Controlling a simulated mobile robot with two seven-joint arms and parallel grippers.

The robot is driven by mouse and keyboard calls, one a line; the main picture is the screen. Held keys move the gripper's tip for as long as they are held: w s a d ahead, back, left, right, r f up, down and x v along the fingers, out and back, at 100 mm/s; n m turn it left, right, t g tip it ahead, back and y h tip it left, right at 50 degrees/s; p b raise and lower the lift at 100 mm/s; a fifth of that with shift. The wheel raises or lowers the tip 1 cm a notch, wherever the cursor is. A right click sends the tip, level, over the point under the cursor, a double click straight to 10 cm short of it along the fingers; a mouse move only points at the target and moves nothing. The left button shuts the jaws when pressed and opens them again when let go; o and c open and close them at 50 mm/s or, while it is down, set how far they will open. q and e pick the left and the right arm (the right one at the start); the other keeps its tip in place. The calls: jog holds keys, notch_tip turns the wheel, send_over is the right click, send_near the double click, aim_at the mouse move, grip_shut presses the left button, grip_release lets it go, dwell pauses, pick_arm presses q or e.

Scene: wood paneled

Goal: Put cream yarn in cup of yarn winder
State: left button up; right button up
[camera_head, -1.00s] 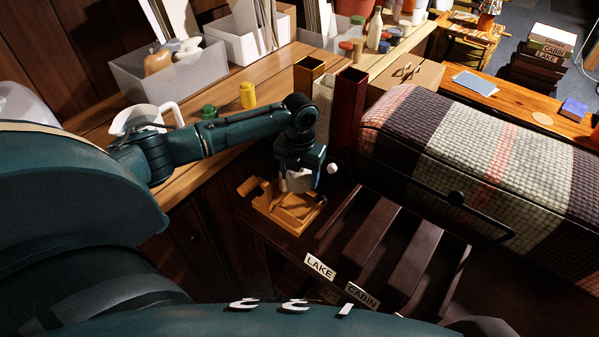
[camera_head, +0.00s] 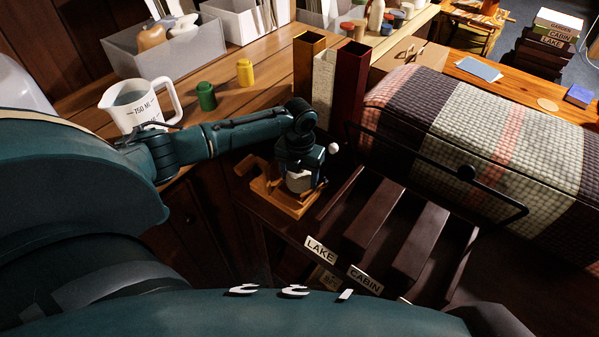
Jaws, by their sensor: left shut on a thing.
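The yarn winder (camera_head: 262,184) is a small wooden frame on the dark surface near the middle of the head view. My left gripper (camera_head: 301,186) points down over its right part and is shut on the cream yarn (camera_head: 297,183). The yarn shows as a pale piece between the fingers, low against the winder. The gripper hides the winder's cup, so I cannot tell whether the yarn is inside it or just above. My right gripper is out of view.
Tall brown, white and red boxes (camera_head: 349,86) stand just behind the gripper. A small white ball (camera_head: 334,148) shows beside it. A white measuring jug (camera_head: 140,105), green jar (camera_head: 206,96) and yellow jar (camera_head: 245,72) stand on the bench. A plaid-covered chest (camera_head: 480,130) lies right.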

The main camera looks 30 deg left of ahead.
pick_arm(q)
jog(key=shift+f, duration=0.35)
dwell(0.4)
jog(key=o, duration=1.1)
jog(key=shift+c, duration=0.2)
jog(key=shift+o, duration=0.5)
jog(key=shift+o, duration=1)
notch_tip(320, 180, up, 13)
